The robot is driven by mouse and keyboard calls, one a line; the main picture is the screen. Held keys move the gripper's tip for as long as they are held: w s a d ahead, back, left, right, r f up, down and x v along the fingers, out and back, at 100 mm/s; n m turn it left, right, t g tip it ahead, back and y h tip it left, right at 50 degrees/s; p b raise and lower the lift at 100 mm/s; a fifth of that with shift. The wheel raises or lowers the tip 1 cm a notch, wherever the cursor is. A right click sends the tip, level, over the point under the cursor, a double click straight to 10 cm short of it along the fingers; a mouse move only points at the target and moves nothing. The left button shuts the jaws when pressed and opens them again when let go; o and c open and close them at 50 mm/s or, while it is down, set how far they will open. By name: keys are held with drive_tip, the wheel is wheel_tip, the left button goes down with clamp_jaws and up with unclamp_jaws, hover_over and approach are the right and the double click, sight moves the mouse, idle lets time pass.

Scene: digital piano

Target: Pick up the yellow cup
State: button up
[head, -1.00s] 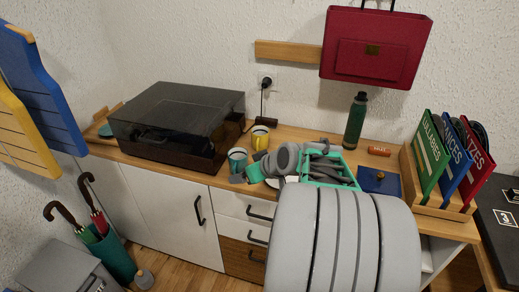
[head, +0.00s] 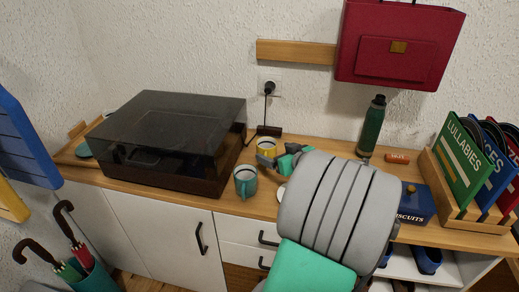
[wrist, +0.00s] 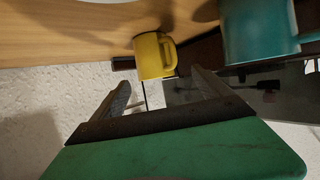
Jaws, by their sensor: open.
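The yellow cup (head: 266,147) stands on the wooden sideboard top, right of the record player. In the wrist view the yellow cup (wrist: 152,58) is ahead of my gripper (wrist: 161,82), lying between the lines of its two fingers, with its handle toward the right. My gripper is open and empty. In the head view my gripper (head: 270,160) is just in front of the cup and hides its lower right part. I cannot tell the exact gap. A teal mug (head: 245,181) stands nearer the front edge, left of my gripper; the teal mug (wrist: 262,32) also shows in the wrist view.
A record player with a dark lid (head: 170,140) stands left. A green bottle (head: 372,127), a small orange box (head: 397,158), a blue biscuit tin (head: 416,205) and a record rack (head: 465,205) stand right. A power plug and cable (head: 268,100) run behind the cup.

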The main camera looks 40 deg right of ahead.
sight(272, 149)
drive_tip(key=x, duration=0.5)
drive_tip(key=d+x, duration=0.1)
drive_tip(key=x, duration=0.1)
drive_tip(key=shift+w+r, duration=0.1)
drive_tip(key=shift+c, duration=0.3)
drive_tip(key=c, duration=1.5)
